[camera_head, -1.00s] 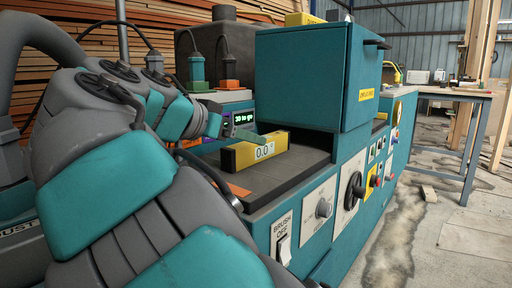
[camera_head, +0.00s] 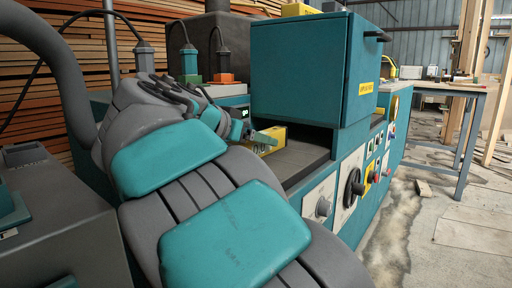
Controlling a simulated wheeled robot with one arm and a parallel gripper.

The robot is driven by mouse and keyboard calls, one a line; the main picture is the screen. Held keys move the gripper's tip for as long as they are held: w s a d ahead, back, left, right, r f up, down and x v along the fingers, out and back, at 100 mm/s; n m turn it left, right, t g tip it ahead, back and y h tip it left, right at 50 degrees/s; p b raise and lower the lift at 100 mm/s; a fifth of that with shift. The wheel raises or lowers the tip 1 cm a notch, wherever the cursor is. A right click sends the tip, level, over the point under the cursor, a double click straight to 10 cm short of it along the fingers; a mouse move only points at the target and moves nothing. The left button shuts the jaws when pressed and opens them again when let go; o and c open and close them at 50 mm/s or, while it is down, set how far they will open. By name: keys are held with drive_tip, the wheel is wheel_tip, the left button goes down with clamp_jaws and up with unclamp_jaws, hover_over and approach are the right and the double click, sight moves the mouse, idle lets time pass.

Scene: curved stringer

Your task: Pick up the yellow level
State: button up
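The yellow level (camera_head: 277,134), with a pale digital display, is on or just above the dark machine bed (camera_head: 297,161), in front of the opening under the teal housing. My gripper (camera_head: 262,136) reaches it from the left, and a teal finger overlaps the level's near face. The level's left part is hidden behind my gripper and arm. The second finger does not show clearly, so I cannot tell whether the gripper is open or shut on the level.
The teal housing (camera_head: 302,70) rises right behind the level. A workbench (camera_head: 440,88) stands at the back right. The concrete floor on the right is mostly clear.

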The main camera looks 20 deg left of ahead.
drive_tip(key=shift+w, duration=0.1)
clamp_jaws()
idle(0.6)
